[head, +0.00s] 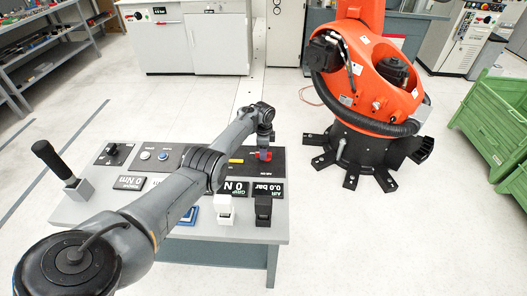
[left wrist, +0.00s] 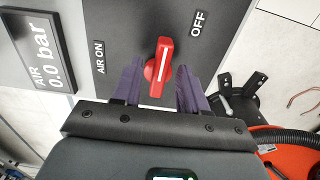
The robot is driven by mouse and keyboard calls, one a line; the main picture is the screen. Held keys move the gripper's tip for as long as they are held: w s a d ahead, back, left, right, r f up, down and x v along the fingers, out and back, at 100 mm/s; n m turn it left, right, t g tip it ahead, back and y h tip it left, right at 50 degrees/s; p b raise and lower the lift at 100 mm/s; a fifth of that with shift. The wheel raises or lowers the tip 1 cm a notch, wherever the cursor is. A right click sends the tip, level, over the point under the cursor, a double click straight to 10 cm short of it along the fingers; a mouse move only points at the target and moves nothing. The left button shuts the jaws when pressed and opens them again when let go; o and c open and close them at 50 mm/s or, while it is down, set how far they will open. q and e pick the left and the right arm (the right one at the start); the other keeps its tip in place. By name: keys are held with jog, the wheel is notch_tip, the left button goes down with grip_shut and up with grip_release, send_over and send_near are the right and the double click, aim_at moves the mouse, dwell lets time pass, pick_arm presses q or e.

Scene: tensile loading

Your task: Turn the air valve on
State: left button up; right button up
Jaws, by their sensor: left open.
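The air valve's red handle (left wrist: 158,66) sits on a dark panel between an "AIR ON" label (left wrist: 100,57) and an "OFF" label (left wrist: 198,24). It stands upright in the left wrist view, with a white line along it. My left gripper (left wrist: 160,84) is open, its two purple fingers on either side of the handle's lower part, with a gap visible at least on the right. In the head view the red handle (head: 264,155) shows just below my left gripper (head: 265,138). The air display (left wrist: 40,52) reads 0.0 bar. My right gripper is not in view.
The grey table (head: 240,232) carries a joystick (head: 66,170), knobs, displays and small black and white blocks. My left arm crosses over the table. An orange robot (head: 370,75) stands to the right behind it, and green crates (head: 495,125) are at the far right.

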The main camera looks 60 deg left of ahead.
pick_arm(q)
grip_shut()
